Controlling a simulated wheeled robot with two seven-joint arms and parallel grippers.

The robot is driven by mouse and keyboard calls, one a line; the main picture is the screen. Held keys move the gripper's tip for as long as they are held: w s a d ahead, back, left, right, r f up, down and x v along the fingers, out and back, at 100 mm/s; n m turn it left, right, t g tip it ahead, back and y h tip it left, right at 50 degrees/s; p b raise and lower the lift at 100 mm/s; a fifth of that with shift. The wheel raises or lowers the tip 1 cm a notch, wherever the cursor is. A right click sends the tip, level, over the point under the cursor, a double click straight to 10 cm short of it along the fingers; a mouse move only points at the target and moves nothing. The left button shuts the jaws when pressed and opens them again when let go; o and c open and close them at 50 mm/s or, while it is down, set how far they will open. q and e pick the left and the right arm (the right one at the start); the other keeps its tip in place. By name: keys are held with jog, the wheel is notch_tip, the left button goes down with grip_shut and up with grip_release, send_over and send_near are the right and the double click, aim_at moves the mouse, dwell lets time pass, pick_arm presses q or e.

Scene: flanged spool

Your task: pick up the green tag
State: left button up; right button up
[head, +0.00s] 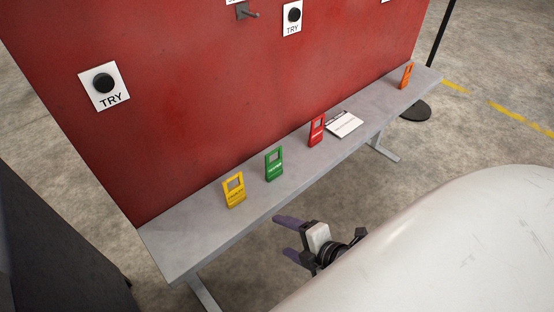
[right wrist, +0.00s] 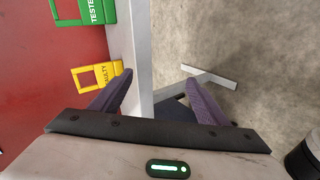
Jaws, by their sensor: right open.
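The green tag (head: 274,164) stands upright on the grey bench, between the yellow tag and the red tag. In the right wrist view the green tag (right wrist: 87,11) shows at the top left, cut off by the frame edge, with the word "TESTED" partly visible. My right gripper (head: 283,238) is open and empty, with purple fingers, in front of the bench's front edge and apart from the tag. In the right wrist view its two fingers (right wrist: 160,98) are spread wide with nothing between them. My left gripper is not in view.
The grey bench (head: 190,240) runs along a red wall. A dark block (head: 50,245) stands at the left. A black post base (head: 415,111) is beyond the bench.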

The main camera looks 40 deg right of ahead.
jog(key=w+d+r+n+t, duration=0.1)
jog(key=w+d+r+n, duration=0.3)
jog(key=n, duration=0.4)
jog(key=n+t, duration=0.2)
jog(key=n, duration=0.9)
send_near(275, 165)
jog(key=x, duration=0.2)
jog(key=b+x, duration=0.1)
jog(key=x, duration=0.2)
jog(key=shift+w+a+f+b, duration=0.2)
jog(key=shift+a+f+b, duration=0.1)
jog(key=x, duration=0.5)
jog(key=shift+d+r+b, duration=0.15)
jog(key=shift+d+b, duration=0.1)
jog(key=shift+b, duration=0.05)
jog(key=c, duration=1.1)
jog(key=shift+r+n, duration=0.1)
jog(key=shift+n, duration=0.2)
